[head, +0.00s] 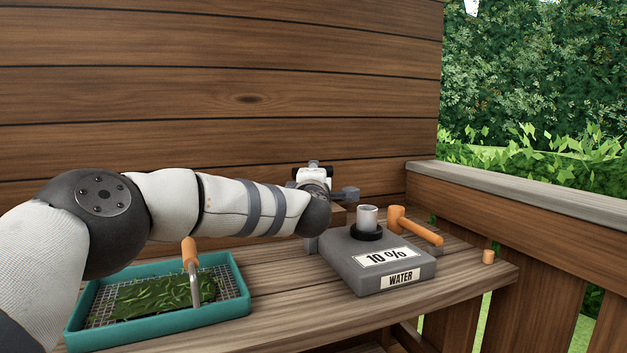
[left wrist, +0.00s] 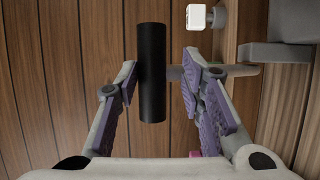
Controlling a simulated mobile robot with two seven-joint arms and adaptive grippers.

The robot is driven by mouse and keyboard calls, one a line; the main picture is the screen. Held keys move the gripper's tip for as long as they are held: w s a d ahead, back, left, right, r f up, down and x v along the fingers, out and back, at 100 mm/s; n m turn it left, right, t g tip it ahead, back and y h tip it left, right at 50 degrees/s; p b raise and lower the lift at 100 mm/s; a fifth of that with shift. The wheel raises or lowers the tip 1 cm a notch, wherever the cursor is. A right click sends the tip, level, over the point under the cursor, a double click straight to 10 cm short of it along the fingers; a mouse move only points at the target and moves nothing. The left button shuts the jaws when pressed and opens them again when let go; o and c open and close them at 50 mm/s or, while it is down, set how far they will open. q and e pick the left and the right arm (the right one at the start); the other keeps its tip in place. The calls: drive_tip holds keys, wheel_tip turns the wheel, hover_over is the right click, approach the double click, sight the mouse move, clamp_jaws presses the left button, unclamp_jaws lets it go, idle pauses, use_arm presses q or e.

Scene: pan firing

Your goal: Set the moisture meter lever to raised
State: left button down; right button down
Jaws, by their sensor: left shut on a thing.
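The moisture meter (head: 375,258) is a grey box on the wooden bench in the head view, with a "10 %" panel, a "WATER" label and a light grey cup on top. My left gripper (left wrist: 160,82) has its purple-padded fingers on either side of a black cylindrical handle (left wrist: 151,38), shut on it. A grey rod runs from behind the handle to the right; I take this to be the meter's lever. In the head view my left wrist (head: 315,185) is at the meter's far left and hides the lever. The lever's setting cannot be told. My right gripper is not in view.
A teal tray (head: 160,337) with green leaves on mesh sits under my left arm, with an orange-handled tool (head: 190,262) over it. An orange mallet-like tool (head: 413,228) lies behind the meter. A small wooden peg (head: 488,257) is at right. A plank wall stands behind.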

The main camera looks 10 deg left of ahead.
use_arm(q)
drive_tip(key=shift+a+r, duration=0.45)
drive_tip(key=shift+r, duration=0.25)
drive_tip(key=c, duration=1.4)
unclamp_jaws()
drive_tip(key=shift+w, duration=0.1)
drive_tip(key=shift+o, duration=0.2)
drive_tip(key=shift+w+f, duration=0.35)
drive_tip(key=shift+w, duration=0.25)
drive_tip(key=shift+s+r, duration=0.1)
drive_tip(key=shift+s, duration=0.2)
drive_tip(key=s+d+f, duration=0.1)
drive_tip(key=s+d, duration=0.2)
drive_tip(key=s, duration=0.8)
drive_tip(key=shift+s+f, duration=0.15)
drive_tip(key=shift+f, duration=0.1)
